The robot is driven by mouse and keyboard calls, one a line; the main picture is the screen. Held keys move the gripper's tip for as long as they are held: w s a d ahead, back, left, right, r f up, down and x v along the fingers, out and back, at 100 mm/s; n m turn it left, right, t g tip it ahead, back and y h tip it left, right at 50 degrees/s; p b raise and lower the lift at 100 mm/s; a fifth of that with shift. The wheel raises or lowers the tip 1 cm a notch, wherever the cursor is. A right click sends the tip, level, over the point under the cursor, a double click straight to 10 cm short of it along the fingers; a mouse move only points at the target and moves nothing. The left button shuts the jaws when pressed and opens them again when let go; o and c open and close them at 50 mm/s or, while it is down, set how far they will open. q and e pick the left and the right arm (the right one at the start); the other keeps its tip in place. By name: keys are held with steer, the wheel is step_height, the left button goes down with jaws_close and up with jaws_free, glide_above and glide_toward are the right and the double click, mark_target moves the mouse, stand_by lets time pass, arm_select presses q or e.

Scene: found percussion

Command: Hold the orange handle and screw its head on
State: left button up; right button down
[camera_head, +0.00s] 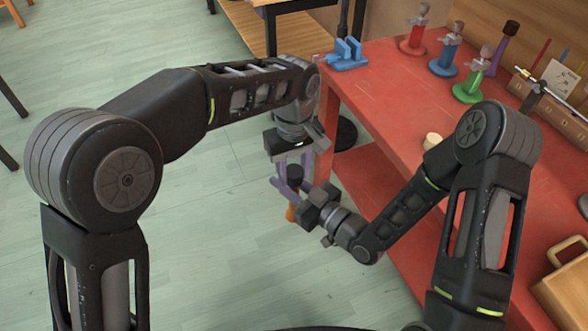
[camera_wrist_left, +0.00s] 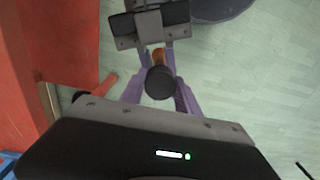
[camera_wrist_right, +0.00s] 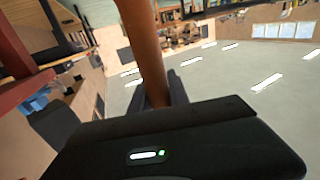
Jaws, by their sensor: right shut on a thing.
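The orange handle (camera_head: 291,214) is upright in the air in front of the red bench. My right gripper (camera_head: 292,197) is shut on it, and the handle also rises between the fingers in the right wrist view (camera_wrist_right: 149,50). The dark round head (camera_head: 295,172) is at the top of the handle, and its dark end shows in the left wrist view (camera_wrist_left: 160,83). I cannot tell whether its thread is engaged. My left gripper (camera_head: 293,163) points down from above, its purple fingers on either side of the head, apparently open with small gaps.
The red bench (camera_head: 385,88) is on the right. It carries a blue holder (camera_head: 346,60), red (camera_head: 413,46), blue (camera_head: 443,67) and green (camera_head: 467,91) stands, a cream round piece (camera_head: 432,140) and a wooden box (camera_head: 562,290). The floor (camera_head: 230,215) left of the grippers is clear.

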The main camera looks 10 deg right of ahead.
arm_select(q)
jaws_close()
steer(key=m, duration=0.9)
steer(key=shift+m, duration=0.4)
steer(key=m, duration=0.4)
steer(key=shift+m, duration=0.4)
steer(key=o, duration=0.6)
jaws_free()
step_height(320, 180, up, 8)
steer(key=shift+f, duration=0.25)
